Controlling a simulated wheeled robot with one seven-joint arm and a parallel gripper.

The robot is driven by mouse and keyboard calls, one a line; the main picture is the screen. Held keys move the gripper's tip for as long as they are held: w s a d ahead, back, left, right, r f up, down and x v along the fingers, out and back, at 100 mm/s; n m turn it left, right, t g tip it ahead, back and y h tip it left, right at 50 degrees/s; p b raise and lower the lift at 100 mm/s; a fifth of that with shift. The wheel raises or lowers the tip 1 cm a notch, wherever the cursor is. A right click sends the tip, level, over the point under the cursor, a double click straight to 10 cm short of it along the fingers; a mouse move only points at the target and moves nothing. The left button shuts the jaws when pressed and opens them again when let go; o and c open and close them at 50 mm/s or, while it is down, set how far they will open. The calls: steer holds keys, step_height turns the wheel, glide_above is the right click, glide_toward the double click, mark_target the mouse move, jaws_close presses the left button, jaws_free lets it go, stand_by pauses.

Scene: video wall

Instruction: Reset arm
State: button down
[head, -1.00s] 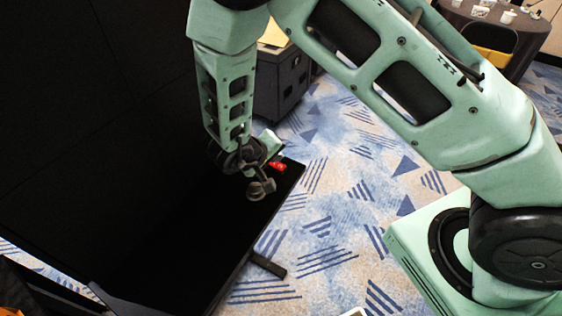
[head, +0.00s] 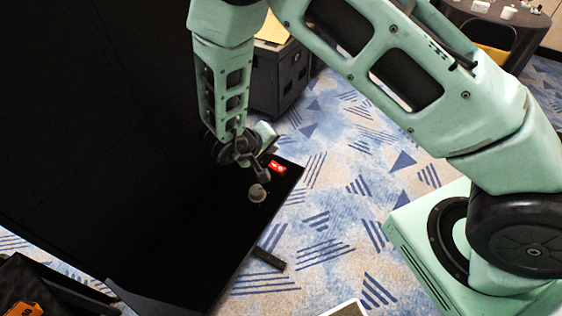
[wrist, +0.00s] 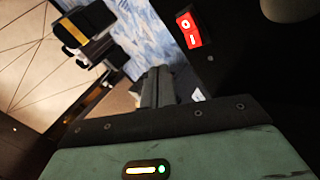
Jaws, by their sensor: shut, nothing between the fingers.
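My gripper (head: 264,175) hangs at the end of my green arm, in front of the black video wall. In the wrist view its dark fingers (wrist: 157,75) are together with nothing between them. A red rocker switch (head: 277,167), marked O and I, sits on the black panel (head: 287,181) just right of the gripper. The switch also shows in the wrist view (wrist: 189,30), up and right of the fingers and apart from them. A grey round knob (head: 257,193) is just below the gripper; I cannot tell the exact gap.
The video wall (head: 90,110) fills the left side. A dark case (head: 281,78) stands behind the arm. A dark table (head: 490,25) with small white items is at the far right. Patterned blue carpet (head: 330,200) is open in the middle.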

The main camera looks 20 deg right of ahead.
steer(key=shift+w+a+r, duration=0.1)
steer(key=shift+a+r, duration=0.05)
stand_by(0.4)
steer(key=s+a+r+n+y+b, duration=0.1)
steer(key=s+a+r+y+b, duration=0.25)
steer(key=a+y, duration=0.35)
steer(key=s+a+r+n+y+b, duration=0.15)
steer(key=a+r+y+b, duration=0.25)
steer(key=a, duration=0.5)
steer(key=s+d+r+n+g+b, duration=0.1)
steer(key=s+g+b, duration=0.1)
steer(key=s, duration=0.5)
steer(key=s+d+r+n+g+b, duration=0.1)
steer(key=s+n+b, duration=0.15)
steer(key=s, duration=0.35)
steer(key=s+d+g+h+b, duration=0.1)
steer(key=s+d+h+b, duration=0.1)
steer(key=s+d, duration=0.6)
steer(key=shift+s+d+f+g+h, duration=0.3)
steer(key=shift+d+f, duration=0.15)
steer(key=shift+d, duration=0.1)
steer(key=shift+a, duration=0.1)
